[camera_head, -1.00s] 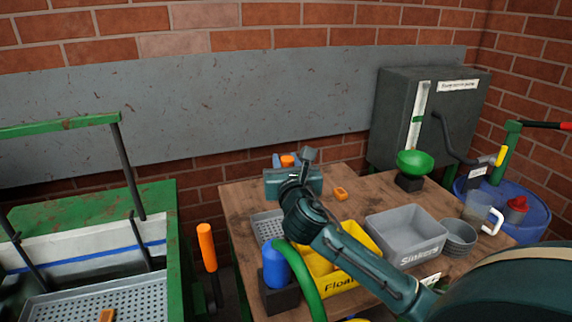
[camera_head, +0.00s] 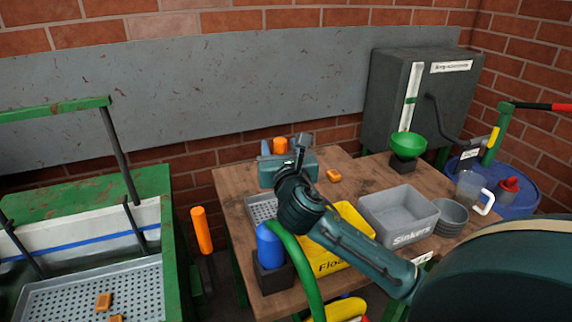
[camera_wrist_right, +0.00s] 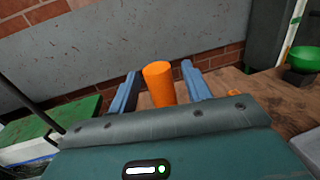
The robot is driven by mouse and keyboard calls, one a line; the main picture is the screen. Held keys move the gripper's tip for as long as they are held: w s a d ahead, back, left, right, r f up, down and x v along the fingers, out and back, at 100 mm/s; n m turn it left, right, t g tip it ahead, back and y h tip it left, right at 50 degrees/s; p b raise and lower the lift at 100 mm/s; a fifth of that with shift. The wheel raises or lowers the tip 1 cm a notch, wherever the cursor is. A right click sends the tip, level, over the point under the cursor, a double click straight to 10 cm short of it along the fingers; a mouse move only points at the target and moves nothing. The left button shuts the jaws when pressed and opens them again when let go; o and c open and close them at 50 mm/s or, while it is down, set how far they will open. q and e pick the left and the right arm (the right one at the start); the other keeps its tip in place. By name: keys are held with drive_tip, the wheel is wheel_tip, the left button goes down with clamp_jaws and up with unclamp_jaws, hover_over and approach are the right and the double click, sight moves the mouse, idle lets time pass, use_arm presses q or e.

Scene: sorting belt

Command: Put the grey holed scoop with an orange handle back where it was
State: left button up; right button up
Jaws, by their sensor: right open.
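An orange upright handle (camera_head: 280,145), which looks like the scoop's, shows behind my right gripper (camera_head: 279,149) at the table's back edge. In the right wrist view the orange handle (camera_wrist_right: 158,82) stands between the two blue fingers of my right gripper (camera_wrist_right: 160,88), with a gap on either side. The gripper is open. The handle's lower end and the scoop's grey holed head are hidden behind the gripper body. My left gripper is not in view.
The wooden table (camera_head: 235,184) carries a holed grey tray (camera_head: 262,208), blue bottle (camera_head: 269,245), yellow bin (camera_head: 328,264), grey Sinkers bin (camera_head: 408,236) and orange block (camera_head: 333,176). Another orange handle (camera_head: 201,230) stands beside the green-framed tank (camera_head: 171,240). A grey wall panel (camera_head: 200,85) is behind.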

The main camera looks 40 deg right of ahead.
drive_tip(key=v, duration=0.9)
drive_tip(key=shift+s+a, duration=0.15)
drive_tip(key=shift+s, duration=0.25)
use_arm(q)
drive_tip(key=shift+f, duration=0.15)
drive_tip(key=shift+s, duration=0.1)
use_arm(e)
drive_tip(key=shift+f, duration=0.1)
